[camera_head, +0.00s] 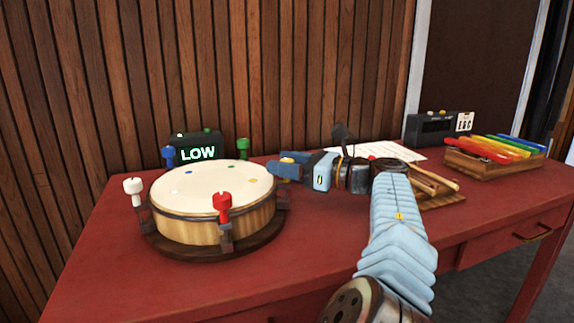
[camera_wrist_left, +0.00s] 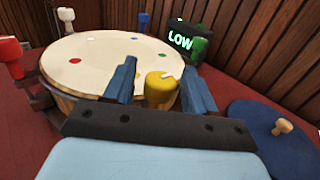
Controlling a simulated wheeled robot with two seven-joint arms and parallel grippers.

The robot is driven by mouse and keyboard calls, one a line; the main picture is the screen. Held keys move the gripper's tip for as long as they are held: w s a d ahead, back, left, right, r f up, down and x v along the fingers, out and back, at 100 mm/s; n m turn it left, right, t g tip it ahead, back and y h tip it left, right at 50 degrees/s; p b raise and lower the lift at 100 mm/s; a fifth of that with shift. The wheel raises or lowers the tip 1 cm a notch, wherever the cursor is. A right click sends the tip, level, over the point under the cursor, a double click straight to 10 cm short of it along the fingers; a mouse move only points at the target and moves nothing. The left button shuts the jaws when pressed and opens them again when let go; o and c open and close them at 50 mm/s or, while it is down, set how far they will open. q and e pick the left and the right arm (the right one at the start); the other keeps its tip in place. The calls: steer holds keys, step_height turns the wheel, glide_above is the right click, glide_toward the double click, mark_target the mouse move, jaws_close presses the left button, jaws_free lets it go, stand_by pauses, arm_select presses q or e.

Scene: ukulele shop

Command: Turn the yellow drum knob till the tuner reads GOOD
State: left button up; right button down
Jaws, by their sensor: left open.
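The drum (camera_head: 215,190) stands on a dark round base on the red table, with a pale head and coloured knobs round its rim. The yellow knob (camera_wrist_left: 160,90) is at the drum's near edge in the left wrist view. My left gripper (camera_head: 280,168) is open at the drum's right side in the head view. In the wrist view its two blue fingers (camera_wrist_left: 160,85) stand on either side of the yellow knob, with gaps visible. In the head view the fingers mostly hide this knob. The tuner (camera_head: 198,152) behind the drum reads LOW in green. My right gripper is not in view.
Red (camera_head: 222,205), white (camera_head: 133,188), blue (camera_head: 169,154) and green (camera_head: 243,147) knobs stand round the drum. A dark blue disc (camera_wrist_left: 268,150) with a wooden peg lies beside it. A xylophone (camera_head: 495,150) and a dark box (camera_head: 430,130) are at the right. The table's front left is clear.

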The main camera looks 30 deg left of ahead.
arm_select(q)
steer(key=c, duration=0.9)
steer(key=shift+f+m+t, duration=0.1)
steer(key=shift+m+t, duration=0.3)
steer(key=shift+t, duration=0.2)
steer(key=m+t+b, duration=0.1)
steer(key=t, duration=0.2)
steer(key=shift+m, duration=0.4)
steer(key=shift+d+m+t+h+b, duration=0.1)
steer(key=shift+m+t+h+b, duration=0.6)
steer(key=shift+m+t, duration=1.4)
steer(key=shift+n+t, duration=0.3)
steer(key=shift+t, duration=0.2)
steer(key=o, duration=0.9)
